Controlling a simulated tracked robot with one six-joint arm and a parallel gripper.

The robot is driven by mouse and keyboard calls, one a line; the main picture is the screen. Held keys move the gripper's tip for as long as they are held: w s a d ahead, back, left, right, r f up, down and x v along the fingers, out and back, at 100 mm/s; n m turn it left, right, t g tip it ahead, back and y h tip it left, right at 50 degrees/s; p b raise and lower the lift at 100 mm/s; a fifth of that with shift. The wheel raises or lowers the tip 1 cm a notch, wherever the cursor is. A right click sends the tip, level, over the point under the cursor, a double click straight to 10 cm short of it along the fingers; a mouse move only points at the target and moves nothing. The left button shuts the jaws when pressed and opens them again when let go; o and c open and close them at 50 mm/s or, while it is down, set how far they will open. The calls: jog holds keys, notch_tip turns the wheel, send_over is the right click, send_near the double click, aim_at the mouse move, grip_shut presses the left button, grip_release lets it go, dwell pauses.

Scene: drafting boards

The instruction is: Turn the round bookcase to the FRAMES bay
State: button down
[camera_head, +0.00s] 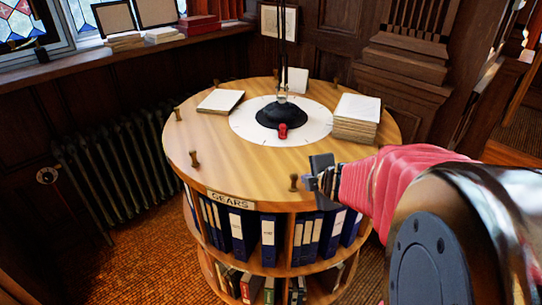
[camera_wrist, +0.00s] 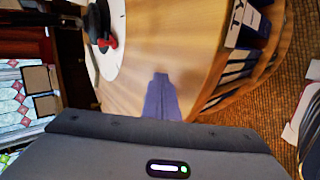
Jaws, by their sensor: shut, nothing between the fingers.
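The round bookcase (camera_head: 205,140) has a wooden top and binders on its shelves. A GEARS label (camera_head: 231,199) faces the front of its rim. The wrist view shows another label (camera_wrist: 236,22) on the bookcase, cut off and starting "TY"; no FRAMES label is readable. Short wooden pegs stand around the rim. My gripper (camera_head: 316,172) is shut and empty at the front right of the top, just right of one peg (camera_head: 294,182); I cannot tell whether they touch. The gripper fingers (camera_wrist: 161,85) also show over the bare wood in the wrist view.
A white disc (camera_head: 250,127) with a black lamp base (camera_head: 280,112) and a red marker (camera_head: 283,132) sits mid-top. A paper stack (camera_head: 356,120) and a book (camera_head: 220,101) lie on the top. A radiator (camera_head: 110,165) stands left; carpet surrounds the bookcase.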

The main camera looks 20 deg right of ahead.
notch_tip(320, 180, up, 8)
dwell(1.2)
